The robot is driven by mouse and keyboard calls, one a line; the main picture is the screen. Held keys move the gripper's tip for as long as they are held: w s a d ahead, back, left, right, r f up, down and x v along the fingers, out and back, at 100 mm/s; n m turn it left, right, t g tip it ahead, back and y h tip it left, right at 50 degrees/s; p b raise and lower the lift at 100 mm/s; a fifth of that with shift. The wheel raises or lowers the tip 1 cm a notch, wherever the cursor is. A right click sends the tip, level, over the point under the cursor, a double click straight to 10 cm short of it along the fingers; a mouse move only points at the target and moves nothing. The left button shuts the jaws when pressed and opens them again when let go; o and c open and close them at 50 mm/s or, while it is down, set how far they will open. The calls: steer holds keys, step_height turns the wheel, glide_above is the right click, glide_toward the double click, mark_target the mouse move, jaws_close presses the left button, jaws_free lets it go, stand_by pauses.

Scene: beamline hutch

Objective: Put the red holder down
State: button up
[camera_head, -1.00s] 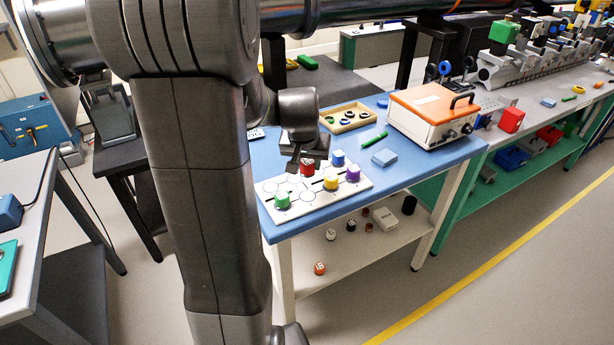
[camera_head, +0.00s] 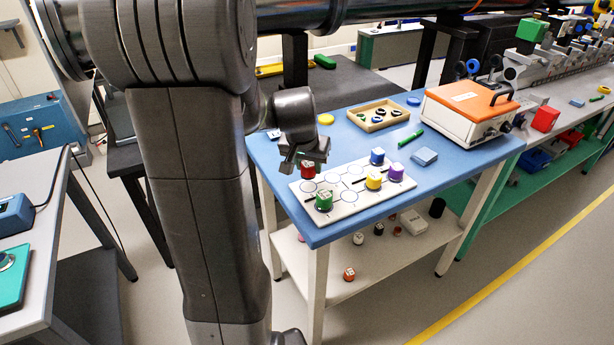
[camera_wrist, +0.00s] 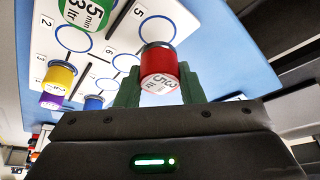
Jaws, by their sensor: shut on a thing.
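My gripper (camera_head: 305,163) is shut on the red holder (camera_head: 308,170), near the left back corner of the white numbered board (camera_head: 345,206). In the wrist view the red holder (camera_wrist: 158,68) sits between the green fingers, close to a blue-ringed circle of the board (camera_wrist: 128,45). Whether it touches the board I cannot tell. On the board stand the green holder (camera_head: 323,201), yellow holder (camera_head: 373,181), blue holder (camera_head: 377,157) and purple holder (camera_head: 396,171). Several other circles look empty.
The blue table (camera_head: 437,183) also bears a wooden tray (camera_head: 378,116), a green pen (camera_head: 408,141), a light-blue block (camera_head: 424,156) and an orange-topped instrument (camera_head: 467,110). Several small holders lie on the shelf below (camera_head: 370,255).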

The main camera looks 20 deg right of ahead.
mark_target(308, 174)
steer(key=shift+f, duration=1.8)
steer(key=shift+f, duration=0.1)
steer(key=o, duration=1)
steer(key=shift+r, duration=0.3)
steer(key=v, duration=1.1)
steer(key=shift+s+a+r+p, duration=0.15)
steer(key=shift+r+p, duration=0.15)
